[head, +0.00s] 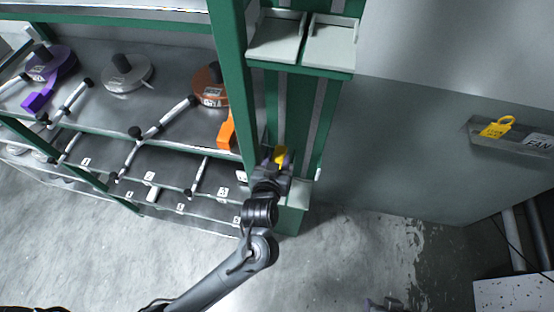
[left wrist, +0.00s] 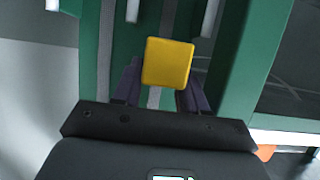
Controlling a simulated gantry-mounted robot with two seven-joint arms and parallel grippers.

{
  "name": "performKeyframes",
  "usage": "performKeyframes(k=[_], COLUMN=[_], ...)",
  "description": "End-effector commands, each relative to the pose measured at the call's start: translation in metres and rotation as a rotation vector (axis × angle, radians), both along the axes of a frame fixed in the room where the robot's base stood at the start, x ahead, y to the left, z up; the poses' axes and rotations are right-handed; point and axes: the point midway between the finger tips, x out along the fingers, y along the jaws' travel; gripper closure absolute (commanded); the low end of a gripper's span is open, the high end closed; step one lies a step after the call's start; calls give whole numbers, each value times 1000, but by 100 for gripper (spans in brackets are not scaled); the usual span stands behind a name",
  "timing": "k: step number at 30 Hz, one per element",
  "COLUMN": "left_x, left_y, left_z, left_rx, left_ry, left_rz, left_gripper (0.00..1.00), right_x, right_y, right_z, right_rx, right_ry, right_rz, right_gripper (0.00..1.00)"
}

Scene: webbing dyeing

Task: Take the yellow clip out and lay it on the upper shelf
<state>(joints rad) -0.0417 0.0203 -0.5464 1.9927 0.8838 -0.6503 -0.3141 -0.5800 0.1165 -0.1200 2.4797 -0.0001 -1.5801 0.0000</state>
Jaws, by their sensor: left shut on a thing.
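The yellow clip (head: 281,155) is a small block between the fingers of my left gripper (head: 276,162), in front of the green upright frame. In the left wrist view the clip (left wrist: 168,62) shows a flat square yellow face, and the dark fingers stand on both sides of it. My left gripper is shut on it. Two small pale grey trays or plates (head: 328,45) sit on a green ledge higher up the frame; I cannot tell whether this is the upper shelf. A dark part at the bottom edge of the head view may be my right gripper (head: 384,304).
A green rack on the left holds purple, white and orange reels (head: 212,88) with pale rods and numbered labels. A grey cabinet wall (head: 400,140) stands on the right, with a yellow tag (head: 497,127) by a FAN label. Bare concrete floor lies below.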

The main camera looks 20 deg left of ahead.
Motion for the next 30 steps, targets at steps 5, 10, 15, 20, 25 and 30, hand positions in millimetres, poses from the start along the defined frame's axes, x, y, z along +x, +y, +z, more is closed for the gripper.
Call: performKeyframes(k=[5,10,15,20,25,30], left_x=[-18,-33,-47,-60,-74,-87], left_y=[-3,-6,-8,-11,-13,-16], left_z=[2,1,-6,-11,-16,-21], left_rx=[-1,0,1,0,-1,-1], left_ry=[4,5,4,4,5,4], left_rz=[0,0,-1,0,0,0], left_gripper=[89,89,89,89,89,89], right_x=[0,0,0,0,0,0], right_y=[-1,-2,-2,-1,-1,0], right_z=[15,25,28,30,33,35], right_rx=[-6,-8,-8,-7,-3,1], right_ry=[-1,-1,-2,-1,0,0], right_rz=[4,6,6,4,2,0], right_gripper=[57,57,57,57,57,57])
